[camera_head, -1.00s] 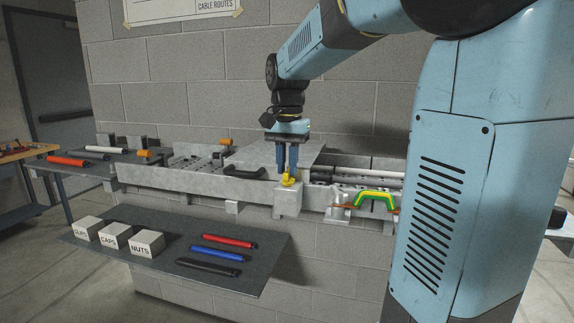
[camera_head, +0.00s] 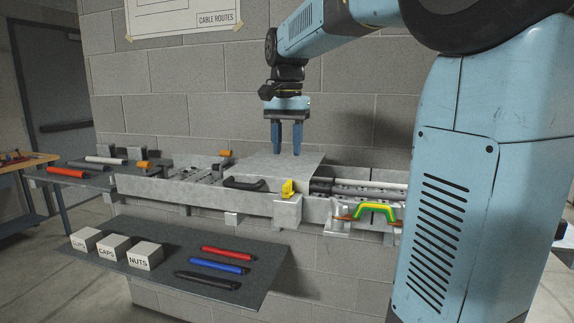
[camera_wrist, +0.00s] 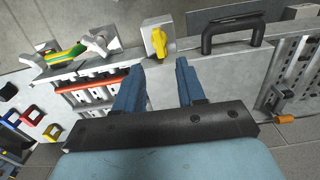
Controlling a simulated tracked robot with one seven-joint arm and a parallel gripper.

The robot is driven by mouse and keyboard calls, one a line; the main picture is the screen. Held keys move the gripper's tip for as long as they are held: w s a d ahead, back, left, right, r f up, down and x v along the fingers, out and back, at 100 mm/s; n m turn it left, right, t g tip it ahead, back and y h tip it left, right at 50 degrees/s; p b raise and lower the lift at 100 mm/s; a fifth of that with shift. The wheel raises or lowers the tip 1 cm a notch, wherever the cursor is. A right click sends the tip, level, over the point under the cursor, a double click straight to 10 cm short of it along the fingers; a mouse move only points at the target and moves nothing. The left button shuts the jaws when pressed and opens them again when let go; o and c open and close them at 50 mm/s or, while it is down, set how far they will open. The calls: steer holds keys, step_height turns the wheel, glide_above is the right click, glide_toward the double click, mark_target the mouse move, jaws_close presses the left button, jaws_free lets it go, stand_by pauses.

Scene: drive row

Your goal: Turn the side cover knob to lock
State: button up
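The side cover knob (camera_head: 288,189) is yellow and sits on a grey block (camera_head: 287,212) at the front of the drive row. In the wrist view the knob (camera_wrist: 158,43) shows ahead of the fingers, at the top centre. My gripper (camera_head: 287,152) points down above and behind the knob, clear of it. In the wrist view my gripper (camera_wrist: 157,80) has its two blue fingers apart with nothing between them. The flat grey cover (camera_head: 275,170) lies behind the knob.
A black handle (camera_head: 245,184) stands left of the knob. A lower shelf (camera_head: 215,247) holds a red rod, a blue rod, a black rod and labelled boxes (camera_head: 114,248). Open air surrounds my gripper.

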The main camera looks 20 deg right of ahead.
step_height(320, 180, up, 6)
steer(key=shift+f, duration=0.1)
stand_by(0.5)
steer(key=s+f+n+t, duration=0.5)
steer(key=s+f+n, duration=0.2)
steer(key=s+f, duration=1.1)
steer(key=shift+s+t, duration=0.3)
steer(key=shift+s, duration=0.6)
